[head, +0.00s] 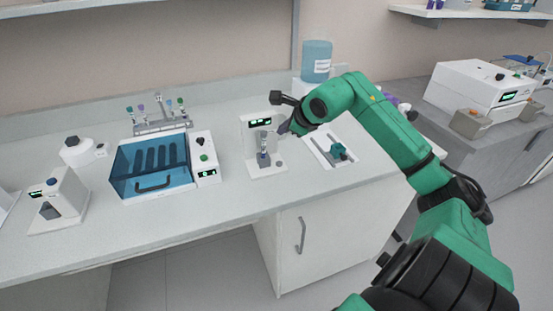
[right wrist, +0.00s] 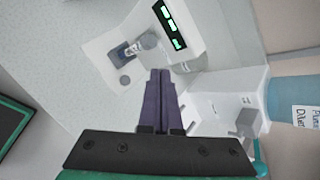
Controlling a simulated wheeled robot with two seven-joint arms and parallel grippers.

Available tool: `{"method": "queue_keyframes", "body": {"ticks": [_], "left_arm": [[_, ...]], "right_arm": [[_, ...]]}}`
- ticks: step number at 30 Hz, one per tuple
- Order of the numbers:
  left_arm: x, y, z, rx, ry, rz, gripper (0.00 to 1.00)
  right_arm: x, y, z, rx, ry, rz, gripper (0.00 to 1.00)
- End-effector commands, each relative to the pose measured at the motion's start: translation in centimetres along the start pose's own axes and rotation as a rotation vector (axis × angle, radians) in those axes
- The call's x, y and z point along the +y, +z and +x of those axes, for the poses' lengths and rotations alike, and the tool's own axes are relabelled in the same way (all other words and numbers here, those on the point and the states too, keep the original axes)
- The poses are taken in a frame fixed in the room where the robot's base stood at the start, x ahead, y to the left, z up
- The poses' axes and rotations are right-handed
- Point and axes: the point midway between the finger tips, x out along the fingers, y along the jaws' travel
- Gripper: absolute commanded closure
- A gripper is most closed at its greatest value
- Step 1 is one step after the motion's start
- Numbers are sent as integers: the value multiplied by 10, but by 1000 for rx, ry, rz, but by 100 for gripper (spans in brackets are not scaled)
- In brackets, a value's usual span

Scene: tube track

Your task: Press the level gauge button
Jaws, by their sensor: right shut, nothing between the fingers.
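The level gauge (head: 254,140) is a white upright device with lit green displays, standing near the middle of the bench. It also shows at the top of the right wrist view (right wrist: 186,45). A capped tube (head: 263,158) stands upright in front of its column. A small round grey button (right wrist: 124,80) is on its base in the right wrist view. My right gripper (head: 284,128) is beside the gauge's upper right side in the head view. Its dark fingers (right wrist: 160,72) are together and empty, apart from the button. My left gripper is not in view.
A blue-lidded box (head: 150,168) and a tube rack (head: 160,127) are left of the gauge. A white device (head: 63,200) stands at far left. A white tray with a green part (head: 338,152) lies right of the gauge. A blue bottle (head: 316,62) stands behind. The front bench strip is clear.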

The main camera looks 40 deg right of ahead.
Motion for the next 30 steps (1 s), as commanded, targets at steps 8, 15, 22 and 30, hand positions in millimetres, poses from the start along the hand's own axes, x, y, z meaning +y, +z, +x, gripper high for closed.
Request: {"method": "queue_keyframes", "body": {"ticks": [8,15,22,30], "left_arm": [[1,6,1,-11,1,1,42],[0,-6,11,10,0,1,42],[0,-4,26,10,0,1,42],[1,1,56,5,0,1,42]], "right_arm": [[2,0,2,-2,3,2,100],[14,-11,16,-2,6,3,100],[31,-28,40,-4,7,4,100],[48,-44,63,-4,4,2,100]]}}
